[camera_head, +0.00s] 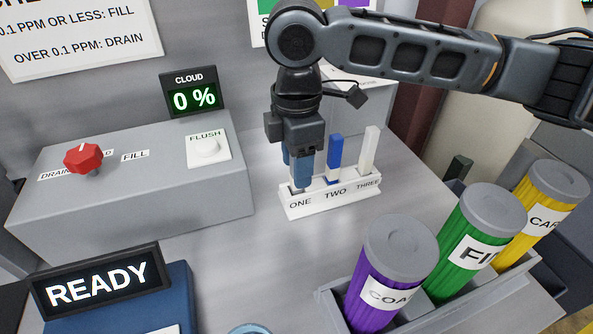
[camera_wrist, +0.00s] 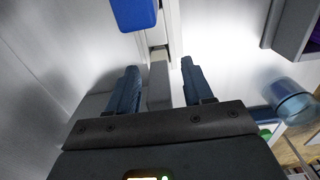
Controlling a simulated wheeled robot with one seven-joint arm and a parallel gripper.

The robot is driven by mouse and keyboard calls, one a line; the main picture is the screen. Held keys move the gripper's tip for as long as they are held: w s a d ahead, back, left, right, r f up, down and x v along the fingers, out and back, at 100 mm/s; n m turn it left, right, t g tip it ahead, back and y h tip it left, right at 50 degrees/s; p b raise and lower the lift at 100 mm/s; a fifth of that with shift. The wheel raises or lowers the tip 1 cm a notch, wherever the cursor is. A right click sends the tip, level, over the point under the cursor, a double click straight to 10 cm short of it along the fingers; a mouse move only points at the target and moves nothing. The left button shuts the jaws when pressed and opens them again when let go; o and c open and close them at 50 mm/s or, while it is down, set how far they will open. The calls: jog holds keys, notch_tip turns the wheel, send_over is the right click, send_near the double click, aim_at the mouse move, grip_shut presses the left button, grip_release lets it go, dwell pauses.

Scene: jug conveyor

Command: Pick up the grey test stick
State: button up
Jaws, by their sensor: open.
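The white rack (camera_head: 331,199) stands on the counter with slots marked ONE, TWO and THREE. A blue stick (camera_head: 335,158) stands in TWO and a white stick (camera_head: 368,150) in THREE. My gripper (camera_head: 301,172) points down at slot ONE, its blue fingers low by the rack. They hide the grey test stick in the head view. In the wrist view the grey stick (camera_wrist: 160,84) lies between the two open fingers of my gripper (camera_wrist: 160,72), with a visible gap to the right finger. The gap on the left is narrower. The blue stick (camera_wrist: 135,14) shows beyond.
A grey panel (camera_head: 130,200) with a red knob (camera_head: 83,158) and FLUSH button (camera_head: 207,148) stands left of the rack. Purple (camera_head: 393,275), green (camera_head: 471,240) and yellow (camera_head: 540,205) canisters stand in a grey holder at right. Bare counter lies in front of the rack.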

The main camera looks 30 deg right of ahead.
grip_shut()
dwell(0.3)
jog(key=shift+r, duration=0.1)
jog(key=shift+r, duration=0.45)
jog(key=r, duration=0.3)
jog(key=shift+s+d+r+b, duration=0.2)
jog(key=shift+d+b, duration=0.1)
jog(key=shift+b, duration=0.05)
jog(key=s+d+r+b, duration=0.1)
jog(key=s+d+r, duration=0.5)
jog(key=s+d, duration=0.1)
jog(key=shift+s+d+r, duration=0.2)
jog(key=shift+d+r, duration=0.1)
jog(key=shift+d, duration=0.25)
jog(key=shift+a, duration=0.15)
